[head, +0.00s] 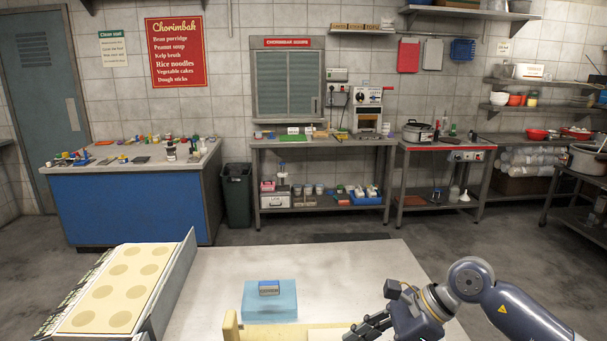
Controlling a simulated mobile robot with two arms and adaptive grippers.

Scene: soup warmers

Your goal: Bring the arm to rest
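My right arm comes in from the lower right over the near table (330,262). Its dark gripper (372,310) points left, low over the table's front right part. Its fingers look spread apart, with nothing seen between them. The lower fingers run close to the bottom edge of the picture. My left arm and gripper are not in view.
A blue counter (135,205) and steel benches (325,143) stand behind. Grey floor lies between.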

